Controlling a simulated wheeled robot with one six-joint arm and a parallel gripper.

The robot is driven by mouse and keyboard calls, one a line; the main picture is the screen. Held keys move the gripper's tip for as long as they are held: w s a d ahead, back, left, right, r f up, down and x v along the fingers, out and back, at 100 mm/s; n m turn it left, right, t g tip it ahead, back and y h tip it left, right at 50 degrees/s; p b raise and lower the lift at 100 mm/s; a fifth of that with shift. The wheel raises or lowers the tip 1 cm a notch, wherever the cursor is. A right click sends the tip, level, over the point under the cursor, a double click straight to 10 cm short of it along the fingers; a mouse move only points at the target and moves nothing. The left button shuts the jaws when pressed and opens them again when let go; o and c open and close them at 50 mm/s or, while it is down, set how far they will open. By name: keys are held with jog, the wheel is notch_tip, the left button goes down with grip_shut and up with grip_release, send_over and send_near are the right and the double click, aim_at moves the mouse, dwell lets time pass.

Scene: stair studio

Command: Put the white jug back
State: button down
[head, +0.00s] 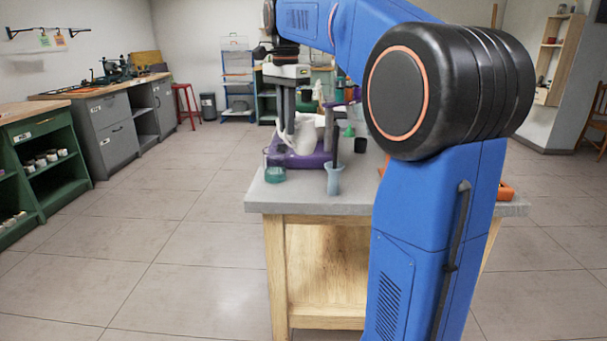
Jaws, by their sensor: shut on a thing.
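The white jug (303,137) is in the middle of the head view, over the left part of the grey-topped worktable (350,195). My gripper (287,125) points down at the jug's left side and is shut on it; the exact grip point is small and partly hidden. A purple thing (305,161) lies on the table just below the jug. I cannot tell whether the jug touches it or hangs slightly above it.
A teal-green glass jar (275,173) and a light blue cup (334,178) with a dark upright thing stand near the table's front edge. Green bottles are behind. My arm hides the table's right part. Open floor (180,230) lies left, beside grey cabinets (105,130).

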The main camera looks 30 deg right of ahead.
notch_tip(320, 180, down, 9)
jog(key=shift+f, duration=0.2)
dwell(0.4)
jog(key=c, duration=1.8)
grip_release()
jog(key=shift+f, duration=0.1)
jog(key=shift+c, duration=0.2)
notch_tip(320, 180, up, 12)
jog(key=shift+r, duration=0.15)
